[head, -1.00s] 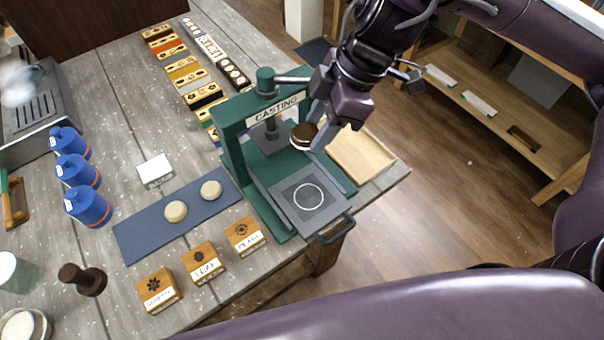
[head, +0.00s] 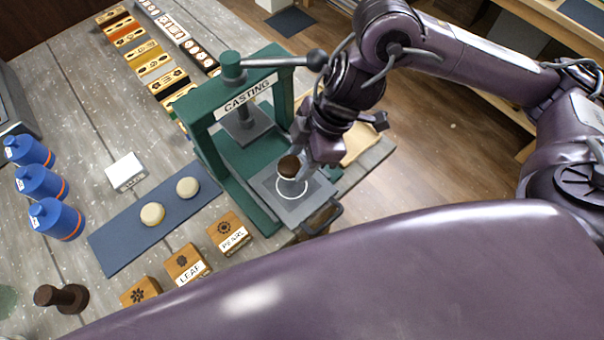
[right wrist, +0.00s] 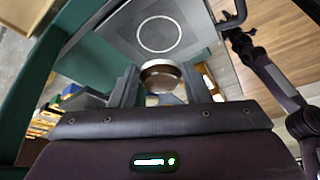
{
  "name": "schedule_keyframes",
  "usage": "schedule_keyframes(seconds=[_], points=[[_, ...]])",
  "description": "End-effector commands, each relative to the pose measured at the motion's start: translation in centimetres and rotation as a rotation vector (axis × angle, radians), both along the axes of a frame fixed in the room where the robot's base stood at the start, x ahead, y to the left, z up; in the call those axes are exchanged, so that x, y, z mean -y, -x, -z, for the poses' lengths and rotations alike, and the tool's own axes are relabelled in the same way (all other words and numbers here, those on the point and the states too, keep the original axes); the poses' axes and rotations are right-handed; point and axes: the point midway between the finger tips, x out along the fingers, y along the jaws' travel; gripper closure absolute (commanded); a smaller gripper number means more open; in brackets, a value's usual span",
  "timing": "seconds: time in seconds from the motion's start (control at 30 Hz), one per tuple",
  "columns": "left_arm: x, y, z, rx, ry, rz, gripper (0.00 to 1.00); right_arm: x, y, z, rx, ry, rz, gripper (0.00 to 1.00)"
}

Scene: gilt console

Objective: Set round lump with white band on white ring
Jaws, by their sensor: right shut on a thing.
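The round lump (head: 288,166) is dark brown with a white band low on its side. My right gripper (head: 297,165) is shut on it. In the right wrist view the lump (right wrist: 160,72) sits between the two fingers. The white ring (head: 305,196) is drawn on the grey plate of the green press. In the head view the lump covers the ring's upper left part; it looks held above the plate, but the gap is hard to judge. In the right wrist view the ring (right wrist: 159,34) shows whole, beyond the lump. My left gripper is not in view.
The green casting press (head: 205,125) has its frame and ram just left of the plate, and a dark handle (head: 322,217) at the plate's front. A blue mat (head: 122,240) with two pale lumps lies left. Wooden stamp blocks (head: 228,232) stand in front. A wooden tray (head: 358,143) lies behind.

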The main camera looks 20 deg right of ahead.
Motion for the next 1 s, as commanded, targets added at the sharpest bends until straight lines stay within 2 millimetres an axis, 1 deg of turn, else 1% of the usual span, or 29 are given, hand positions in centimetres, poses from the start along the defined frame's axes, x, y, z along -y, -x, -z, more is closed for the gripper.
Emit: schedule_keyframes(seconds=[0.03,0.1,0.27,0.5,0.6,0.83,0.97,1.0], points=[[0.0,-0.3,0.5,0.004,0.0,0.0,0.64,0.0,0.1,1.3,-0.006,-0.001,0.001,0.83],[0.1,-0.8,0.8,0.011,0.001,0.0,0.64,0.0,0.1,2.3,-0.003,-0.002,0.001,0.83],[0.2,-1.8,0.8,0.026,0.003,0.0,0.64,0.0,0.0,3.2,0.0,-0.001,0.0,0.83],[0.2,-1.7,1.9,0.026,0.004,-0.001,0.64,0.0,0.1,6.3,-0.003,0.0,0.001,0.83],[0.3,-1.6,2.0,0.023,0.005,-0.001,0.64,0.0,0.0,6.7,0.0,-0.001,0.0,0.83],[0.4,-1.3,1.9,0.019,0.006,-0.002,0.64,0.0,0.0,6.7,0.001,0.0,-0.001,0.83],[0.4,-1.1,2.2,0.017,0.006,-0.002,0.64,0.0,0.0,7.0,0.001,0.0,0.0,0.83],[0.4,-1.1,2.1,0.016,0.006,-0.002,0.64,0.0,0.0,7.0,0.001,0.001,0.0,0.54]])
